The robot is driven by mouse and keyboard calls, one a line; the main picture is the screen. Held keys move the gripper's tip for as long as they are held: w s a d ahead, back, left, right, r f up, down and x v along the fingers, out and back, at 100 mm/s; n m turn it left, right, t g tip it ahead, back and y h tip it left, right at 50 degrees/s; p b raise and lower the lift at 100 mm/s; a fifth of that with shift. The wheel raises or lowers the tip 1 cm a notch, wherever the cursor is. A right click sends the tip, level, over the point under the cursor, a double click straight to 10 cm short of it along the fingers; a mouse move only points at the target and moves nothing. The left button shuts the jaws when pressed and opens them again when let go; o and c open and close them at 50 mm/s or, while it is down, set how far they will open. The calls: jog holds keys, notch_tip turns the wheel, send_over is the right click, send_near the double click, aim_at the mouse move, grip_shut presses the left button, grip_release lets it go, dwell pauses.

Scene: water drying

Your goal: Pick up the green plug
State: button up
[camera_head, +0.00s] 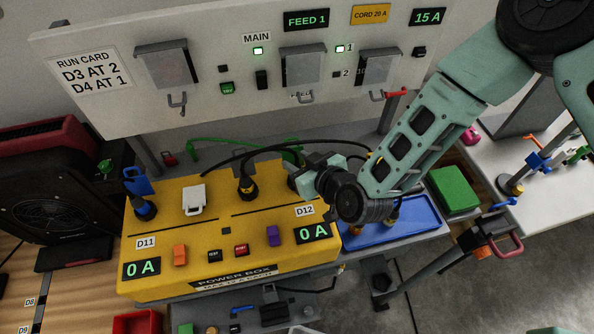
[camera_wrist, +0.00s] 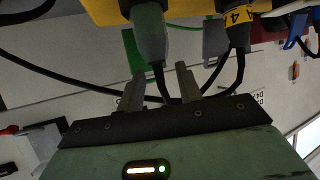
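A dark grey-green plug (camera_wrist: 150,35) stands in the yellow power box (camera_wrist: 100,10) at the top of the wrist view, with a black cable running from it. It looks like the green plug, though its colour is dull. My gripper (camera_wrist: 160,88) is open, its two fingers apart, just short of the plug body; the plug's cable passes between or behind the fingers. In the head view my gripper (camera_head: 312,170) is at the right rear of the yellow power box (camera_head: 180,225), largely covering the plug there.
A black plug with a yellow band (camera_wrist: 238,32) stands close beside it in the wrist view. Black cables loop behind the fingers.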

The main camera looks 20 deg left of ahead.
jog(key=shift+w+a+f, duration=0.25)
jog(key=shift+a+f, duration=0.05)
jog(key=shift+a, duration=0.05)
grip_shut()
jog(key=shift+r, duration=0.15)
